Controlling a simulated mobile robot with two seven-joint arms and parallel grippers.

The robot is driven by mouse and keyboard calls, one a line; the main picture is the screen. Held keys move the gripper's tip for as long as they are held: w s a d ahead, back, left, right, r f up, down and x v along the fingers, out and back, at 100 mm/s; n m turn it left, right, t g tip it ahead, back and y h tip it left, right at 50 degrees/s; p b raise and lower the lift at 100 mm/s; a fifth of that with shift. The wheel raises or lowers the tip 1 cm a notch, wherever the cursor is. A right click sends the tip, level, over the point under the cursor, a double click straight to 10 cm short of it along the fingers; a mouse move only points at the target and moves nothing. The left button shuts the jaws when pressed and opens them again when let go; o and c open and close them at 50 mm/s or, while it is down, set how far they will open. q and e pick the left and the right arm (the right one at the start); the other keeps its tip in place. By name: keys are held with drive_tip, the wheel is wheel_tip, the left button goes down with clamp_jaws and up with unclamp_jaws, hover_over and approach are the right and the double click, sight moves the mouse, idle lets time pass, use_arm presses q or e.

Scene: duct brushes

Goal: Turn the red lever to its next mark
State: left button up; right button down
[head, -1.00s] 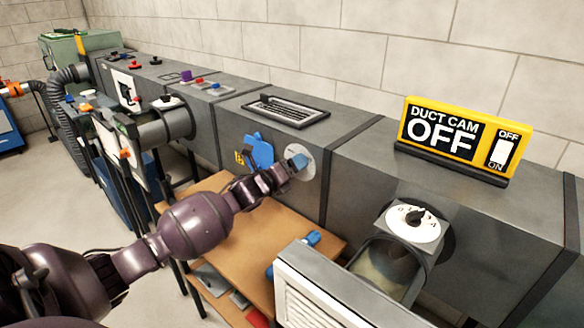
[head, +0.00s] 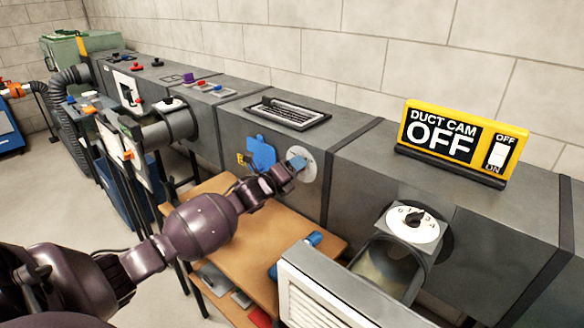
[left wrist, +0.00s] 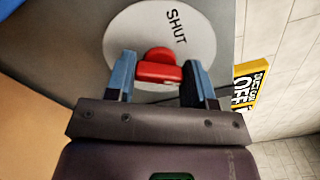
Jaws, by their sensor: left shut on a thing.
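The red lever (left wrist: 158,69) sits on a round white dial plate (left wrist: 190,30) marked SHUT in the left wrist view. The lever lies between the two blue fingers of my left gripper (left wrist: 160,78), which is shut on it. In the head view the white dial plate (head: 306,168) is on the front face of the grey duct (head: 350,165). My left gripper (head: 297,163) covers much of the plate there, and the lever is hidden behind it. Other marks on the plate cannot be read. My right gripper is not in view.
A blue piece (head: 262,152) is on the duct face just left of the dial. A wooden table (head: 215,205) stands below my left arm. Another dial (head: 412,222) and a yellow DUCT CAM OFF sign (head: 456,140) are to the right. A white louvred panel (head: 320,300) is in front.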

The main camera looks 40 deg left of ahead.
use_arm(q)
drive_tip(key=n+p, duration=0.5)
drive_tip(key=n, duration=1)
drive_tip(key=shift+f, duration=0.15)
idle(0.5)
drive_tip(key=o, duration=0.9)
drive_tip(key=shift+s, duration=0.1)
